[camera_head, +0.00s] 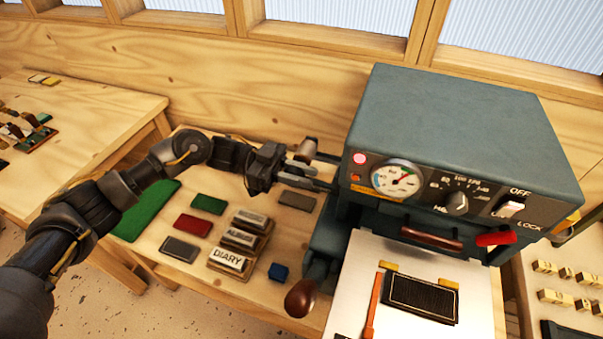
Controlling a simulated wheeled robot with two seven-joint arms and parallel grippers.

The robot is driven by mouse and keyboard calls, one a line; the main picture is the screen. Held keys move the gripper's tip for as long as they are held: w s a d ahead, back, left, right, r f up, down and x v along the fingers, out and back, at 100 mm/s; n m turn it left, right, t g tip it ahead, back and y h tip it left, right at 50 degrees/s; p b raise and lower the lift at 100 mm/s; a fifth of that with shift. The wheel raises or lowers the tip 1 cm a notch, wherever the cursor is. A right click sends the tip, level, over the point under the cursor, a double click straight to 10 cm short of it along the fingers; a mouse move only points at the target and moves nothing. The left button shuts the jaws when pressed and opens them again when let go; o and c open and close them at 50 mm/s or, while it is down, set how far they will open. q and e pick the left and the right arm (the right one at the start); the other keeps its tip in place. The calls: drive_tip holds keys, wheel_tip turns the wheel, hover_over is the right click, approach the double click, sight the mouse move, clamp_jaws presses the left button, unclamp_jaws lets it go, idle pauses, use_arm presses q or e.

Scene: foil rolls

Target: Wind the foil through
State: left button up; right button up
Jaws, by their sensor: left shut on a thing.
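The dark green foil press (455,125) stands at the right, with a dial gauge (396,179), a lit pink lamp and a switch on its front. My left gripper (291,168) reaches in from the left and is shut at these rods. It seems to hold a part there, but the fingers hide what it is. No loose foil strip can be made out. My right gripper is not in view.
A dark cover with gold edging (422,297) lies on the press's pale bed (352,270). A brown ball-ended lever (300,298) and red handle (497,238) project.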

use_arm(q)
drive_tip(key=shift+y, duration=0.3)
clamp_jaws()
drive_tip(key=shift+d+f+t+y, duration=0.15)
drive_tip(key=shift+t+y, duration=0.35)
drive_tip(key=shift+y, duration=0.7)
drive_tip(key=shift+f+t+y+p, duration=0.2)
drive_tip(key=shift+t+y+p, duration=0.2)
drive_tip(key=shift+y+p, duration=0.6)
drive_tip(key=shift+f+y, duration=0.2)
drive_tip(key=shift+y, duration=0.6)
drive_tip(key=shift+f, duration=0.1)
drive_tip(key=o, duration=0.9)
unclamp_jaws()
